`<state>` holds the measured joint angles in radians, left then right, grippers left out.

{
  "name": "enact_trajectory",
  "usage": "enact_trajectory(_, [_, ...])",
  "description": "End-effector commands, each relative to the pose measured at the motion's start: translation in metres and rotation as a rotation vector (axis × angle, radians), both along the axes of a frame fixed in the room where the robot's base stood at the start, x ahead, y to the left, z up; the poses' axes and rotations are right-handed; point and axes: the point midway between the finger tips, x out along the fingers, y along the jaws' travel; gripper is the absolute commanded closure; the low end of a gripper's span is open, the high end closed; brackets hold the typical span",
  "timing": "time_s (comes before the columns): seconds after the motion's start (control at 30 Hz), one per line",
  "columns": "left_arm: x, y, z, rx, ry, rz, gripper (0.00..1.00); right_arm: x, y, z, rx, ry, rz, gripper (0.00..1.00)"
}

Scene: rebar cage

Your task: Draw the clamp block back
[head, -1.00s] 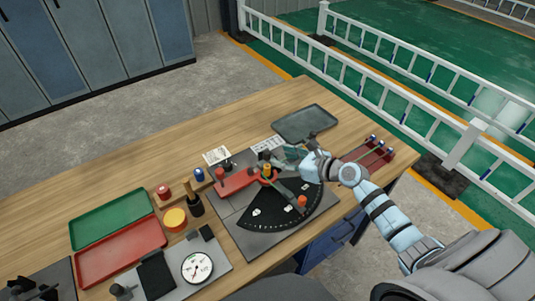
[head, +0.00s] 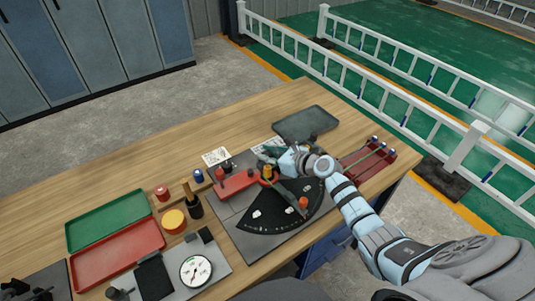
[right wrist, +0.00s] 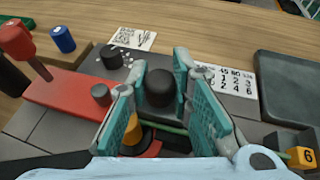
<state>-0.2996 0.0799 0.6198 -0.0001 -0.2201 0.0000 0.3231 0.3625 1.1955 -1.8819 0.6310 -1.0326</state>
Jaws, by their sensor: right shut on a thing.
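The bending station has a grey base plate (head: 236,212), a black scale fan (head: 268,213) and a long red block (head: 236,184) with a red-topped lever (head: 220,174). My right gripper (head: 275,152) is at the station's far side. In the right wrist view its teal finger pads (right wrist: 165,100) stand on either side of a black round knob (right wrist: 160,87), and it is shut on that knob. The red block also shows in the right wrist view (right wrist: 75,98), left of the fingers. What lies under the knob is mostly hidden; I cannot tell which part is the clamp block. My left gripper is not in view.
A dark tray (head: 305,124) lies behind, and a red rack with rods (head: 372,160) stands right. Green (head: 106,219) and red trays (head: 118,252) lie left.

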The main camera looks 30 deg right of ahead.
Motion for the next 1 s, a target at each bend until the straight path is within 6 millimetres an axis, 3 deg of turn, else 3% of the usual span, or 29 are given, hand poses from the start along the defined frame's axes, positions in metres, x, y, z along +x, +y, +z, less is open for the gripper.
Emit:
enact_trajectory(0.2, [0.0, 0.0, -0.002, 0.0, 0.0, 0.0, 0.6, 0.001, 0.0, 0.0, 0.0, -0.001, -0.001, 1.0])
enact_trajectory(0.43, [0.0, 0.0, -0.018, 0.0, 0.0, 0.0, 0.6, 0.025, 0.003, -0.001, 0.001, -0.004, -0.002, 1.0])
enact_trajectory(0.67, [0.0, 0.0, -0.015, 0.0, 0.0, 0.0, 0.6, 0.026, 0.003, 0.002, 0.001, -0.004, -0.002, 1.0])
enact_trajectory(0.7, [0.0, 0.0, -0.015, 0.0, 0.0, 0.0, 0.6, 0.026, 0.003, 0.002, 0.001, -0.004, -0.002, 0.74])
enact_trajectory(0.8, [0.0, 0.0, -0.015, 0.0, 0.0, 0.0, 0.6, 0.025, 0.003, 0.001, 0.0, -0.003, -0.002, 0.59])
enact_trajectory(1.0, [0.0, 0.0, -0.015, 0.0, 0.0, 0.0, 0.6, 0.025, 0.003, 0.001, 0.0, -0.001, -0.001, 0.59])
